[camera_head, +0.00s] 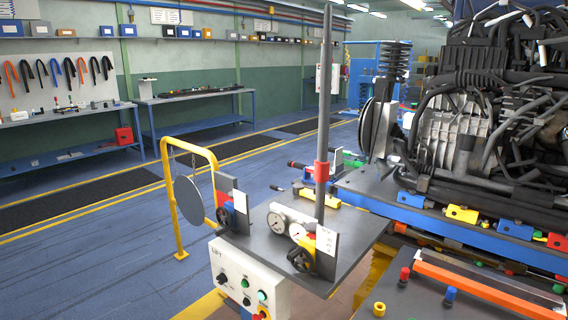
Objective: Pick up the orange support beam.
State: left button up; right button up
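A long orange beam (478,287) lies at the lower right, on a dark grey work surface. It runs slantwise from the middle right down towards the bottom right corner, with a dark strip along its upper side. A red knob (404,274) stands just left of its far end, and a blue knob (450,294) stands in front of it. Neither of my grippers shows in the head view.
A grey lift table (262,245) with gauges, an upright grey post (325,120) and a control box (246,283) stands left of the beam. A large engine assembly (480,130) rises behind it. Open blue floor (100,270) lies at the left, beyond a yellow rail (165,200).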

aim_at(528, 308)
jog(key=z, duration=1.3)
